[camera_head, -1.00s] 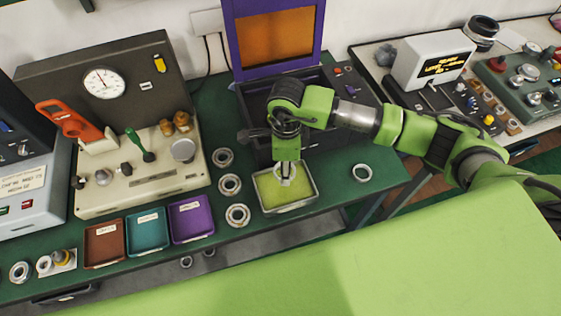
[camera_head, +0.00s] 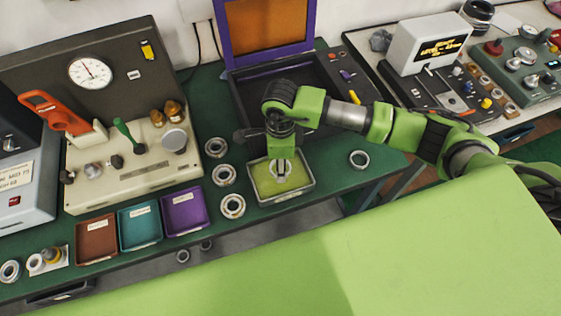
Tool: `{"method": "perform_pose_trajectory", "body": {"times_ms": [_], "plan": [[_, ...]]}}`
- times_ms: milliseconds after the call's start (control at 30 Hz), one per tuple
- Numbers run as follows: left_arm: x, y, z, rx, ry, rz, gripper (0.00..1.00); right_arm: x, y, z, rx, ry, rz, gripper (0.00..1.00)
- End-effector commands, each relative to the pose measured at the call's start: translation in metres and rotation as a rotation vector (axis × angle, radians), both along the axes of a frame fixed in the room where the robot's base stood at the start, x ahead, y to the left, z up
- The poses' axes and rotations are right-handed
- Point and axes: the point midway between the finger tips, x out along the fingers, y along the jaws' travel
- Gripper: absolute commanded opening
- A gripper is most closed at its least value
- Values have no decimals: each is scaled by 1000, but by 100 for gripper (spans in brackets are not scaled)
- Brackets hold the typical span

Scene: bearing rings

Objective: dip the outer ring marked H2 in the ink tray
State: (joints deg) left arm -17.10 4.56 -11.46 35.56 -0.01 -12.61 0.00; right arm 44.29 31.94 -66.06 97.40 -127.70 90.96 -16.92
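The ink tray (camera_head: 253,196) is a shallow pale-rimmed tray with a yellow-green inside, at the middle of the bench. My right gripper (camera_head: 280,166) points down over it. A pale metal ring (camera_head: 280,174) shows at its fingertips, within the tray's outline. The fingers look closed on the ring; its H2 mark is not readable, and I cannot tell whether it touches the ink. My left gripper is not in view.
Brown (camera_head: 97,240), teal (camera_head: 140,228) and purple (camera_head: 186,212) bins line the bench front left of the rings. A gauge machine (camera_head: 130,165) stands behind them. A dark open box with a purple-framed lid (camera_head: 226,30) is behind the tray. Green bench shows right of the tray.

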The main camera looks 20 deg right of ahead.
Motion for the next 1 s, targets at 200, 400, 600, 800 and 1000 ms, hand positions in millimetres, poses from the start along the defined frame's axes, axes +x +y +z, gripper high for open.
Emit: {"method": "perform_pose_trajectory", "body": {"times_ms": [200, 400, 600, 800, 1000], "plan": [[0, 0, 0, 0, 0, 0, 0, 0, 0, 0, 1, 0, 0, 19], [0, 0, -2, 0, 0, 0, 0, 0, 0, 0, 1, -1, 0, 19], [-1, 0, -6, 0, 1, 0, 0, 0, 0, 0, 1, -1, 0, 19], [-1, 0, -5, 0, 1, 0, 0, 0, 0, 1, 1, 0, 0, 19], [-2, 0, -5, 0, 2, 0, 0, 0, 0, 1, 1, 0, 0, 19]]}}
